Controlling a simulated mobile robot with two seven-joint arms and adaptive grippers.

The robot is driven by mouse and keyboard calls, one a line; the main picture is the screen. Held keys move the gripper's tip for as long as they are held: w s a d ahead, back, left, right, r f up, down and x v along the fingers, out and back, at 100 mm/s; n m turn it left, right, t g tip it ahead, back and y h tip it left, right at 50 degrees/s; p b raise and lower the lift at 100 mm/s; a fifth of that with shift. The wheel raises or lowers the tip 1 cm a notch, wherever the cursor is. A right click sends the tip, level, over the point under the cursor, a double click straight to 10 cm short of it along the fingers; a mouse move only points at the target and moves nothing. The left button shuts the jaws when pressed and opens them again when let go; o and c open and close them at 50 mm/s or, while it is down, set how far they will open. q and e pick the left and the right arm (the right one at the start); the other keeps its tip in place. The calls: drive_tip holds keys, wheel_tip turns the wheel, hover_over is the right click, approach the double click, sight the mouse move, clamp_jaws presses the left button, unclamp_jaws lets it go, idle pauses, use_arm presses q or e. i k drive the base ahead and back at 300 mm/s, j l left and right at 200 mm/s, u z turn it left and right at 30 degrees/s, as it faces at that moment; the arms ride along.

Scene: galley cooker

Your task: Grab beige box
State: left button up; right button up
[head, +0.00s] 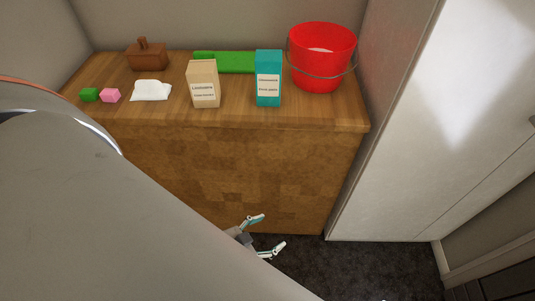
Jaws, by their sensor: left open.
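The beige box (204,86) stands upright on the wooden counter, a little left of the middle of the head view, with a white label on its front. My left gripper (268,234) is low in front of the wooden cabinet, near the dark floor. It is open and empty, below and to the right of the beige box and well apart from it. A large part of my left arm (110,200) covers the lower left of the view. My right gripper is not in view.
A teal box (268,80) stands right of the beige box, a red bucket (321,58) further right. Behind are a green flat piece (225,62) and brown container (148,58). The counter (300,115) has a clear front strip.

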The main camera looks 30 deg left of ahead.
sight(202, 76)
drive_tip(key=u, duration=1.5)
